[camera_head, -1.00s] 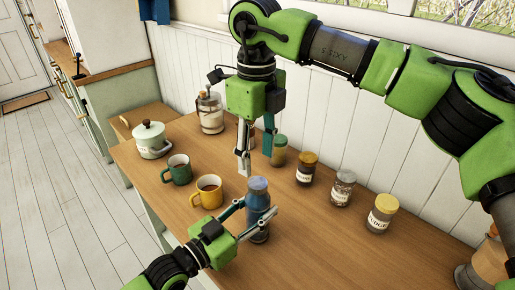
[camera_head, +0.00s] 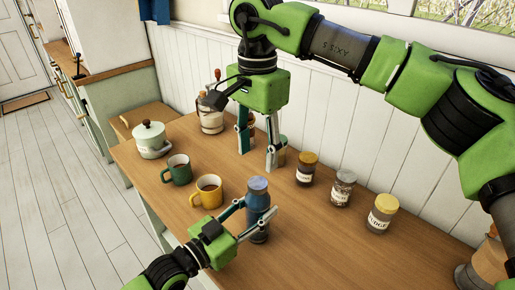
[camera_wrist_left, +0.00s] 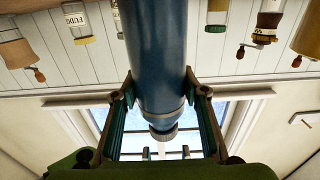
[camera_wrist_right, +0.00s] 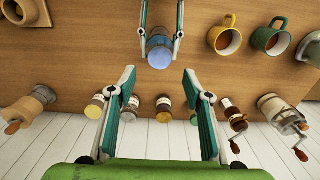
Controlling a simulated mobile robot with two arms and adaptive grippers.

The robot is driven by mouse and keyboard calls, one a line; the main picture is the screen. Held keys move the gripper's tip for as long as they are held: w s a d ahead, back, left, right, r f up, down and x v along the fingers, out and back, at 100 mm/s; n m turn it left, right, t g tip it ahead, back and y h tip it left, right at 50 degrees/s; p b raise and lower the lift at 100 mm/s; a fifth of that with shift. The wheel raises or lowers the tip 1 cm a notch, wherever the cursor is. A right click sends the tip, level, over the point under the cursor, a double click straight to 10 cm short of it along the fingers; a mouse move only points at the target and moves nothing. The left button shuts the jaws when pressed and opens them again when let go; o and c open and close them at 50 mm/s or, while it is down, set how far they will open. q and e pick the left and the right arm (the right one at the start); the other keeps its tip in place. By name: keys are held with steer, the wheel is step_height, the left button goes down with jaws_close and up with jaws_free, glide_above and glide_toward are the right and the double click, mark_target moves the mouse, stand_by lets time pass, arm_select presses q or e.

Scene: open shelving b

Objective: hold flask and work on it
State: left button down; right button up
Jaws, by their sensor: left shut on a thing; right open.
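My left gripper (camera_head: 254,219) is shut around the flask's body from the front left. In the left wrist view the flask (camera_wrist_left: 155,60) fills the space between the two fingers. My right gripper (camera_head: 257,160) is open and empty, pointing down behind the flask, towards the wall. In the right wrist view the flask's lid (camera_wrist_right: 160,52) shows ahead, beyond the open fingers (camera_wrist_right: 163,85) and apart from them.
A yellow mug (camera_head: 206,193), a green mug (camera_head: 177,171) and a pale lidded pot (camera_head: 151,141) stand left of the flask. Several labelled jars, one with a yellow lid (camera_head: 382,212), line the wall side. Bare tabletop (camera_head: 315,235) lies right of the flask.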

mark_target(257, 182)
stand_by(0.3)
steer(key=shift+f, duration=4)
steer(key=shift+c, duration=0.4)
steer(key=c, duration=1.1)
steer(key=shift+o, duration=0.2)
steer(key=m, duration=0.8)
steer(key=shift+m, duration=0.4)
steer(key=m, duration=1)
steer(key=o, duration=1.3)
